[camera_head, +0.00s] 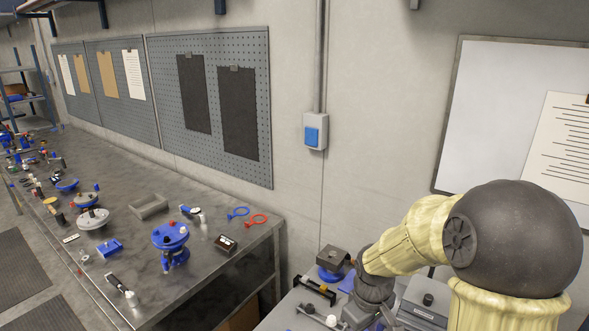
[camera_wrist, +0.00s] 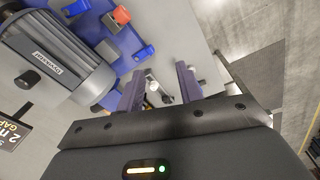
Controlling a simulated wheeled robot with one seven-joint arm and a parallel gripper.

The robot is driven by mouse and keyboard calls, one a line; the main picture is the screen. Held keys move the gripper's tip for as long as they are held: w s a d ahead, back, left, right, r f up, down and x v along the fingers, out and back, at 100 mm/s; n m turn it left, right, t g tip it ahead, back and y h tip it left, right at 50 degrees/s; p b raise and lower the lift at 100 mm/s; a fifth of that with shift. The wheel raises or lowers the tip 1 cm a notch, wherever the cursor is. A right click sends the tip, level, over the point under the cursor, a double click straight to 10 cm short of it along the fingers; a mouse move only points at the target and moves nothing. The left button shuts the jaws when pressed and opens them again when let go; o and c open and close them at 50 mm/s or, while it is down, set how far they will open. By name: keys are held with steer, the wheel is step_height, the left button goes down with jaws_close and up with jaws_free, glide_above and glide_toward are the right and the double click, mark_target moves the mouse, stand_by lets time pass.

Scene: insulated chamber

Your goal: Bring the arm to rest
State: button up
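My arm comes in at the right of the head view, bent over the near bench (camera_head: 272,322). My gripper is at the lower edge of the head view, where its fingers cannot be made out. In the wrist view my gripper (camera_wrist: 160,85) has its two dark fingers well apart. A small white-tipped metal part (camera_wrist: 151,84) shows between and beyond the fingers. The fingers do not appear closed on it, and its distance from them is hard to judge.
In the wrist view a grey motor (camera_wrist: 58,55) on a blue base is close at left, with a red block (camera_wrist: 121,15) nearby. Floor shows at right. In the head view a long workbench (camera_head: 205,290) holds a blue flanged part (camera_head: 171,237) and a grey tray (camera_head: 148,206).

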steer(key=s+r+m+t, duration=0.1)
steer(key=s+m, duration=0.5)
steer(key=s, duration=0.3)
steer(key=shift+a+r+m+t, duration=0.25)
steer(key=shift+r+m+t, duration=0.05)
steer(key=shift+s, duration=0.1)
